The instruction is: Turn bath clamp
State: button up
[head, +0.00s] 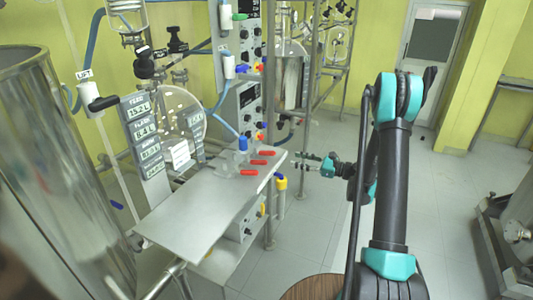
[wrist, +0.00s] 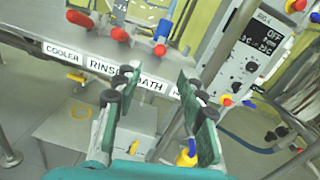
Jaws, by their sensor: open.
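A white BATH label (wrist: 152,84) is on the shelf's front edge in the wrist view, framed between my fingers. Above that edge are a red handle (wrist: 120,34) and a blue piece with a red end (wrist: 160,42); another red handle (wrist: 79,18) is further left. Which of these is the bath clamp I cannot tell for sure. In the head view several red handles (head: 249,172) lie along the right end of the metal shelf (head: 192,222). My gripper (wrist: 158,78) is open and empty, facing the shelf edge; in the head view it is right of the shelf (head: 322,164).
Below the edge are a yellow handle (wrist: 76,77) and a yellow-and-blue fitting (wrist: 186,157). A control box (wrist: 245,55) and steel posts stand to the right.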

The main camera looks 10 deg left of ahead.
jog(key=x, duration=1.6)
jog(key=shift+a, duration=0.3)
grip_shut()
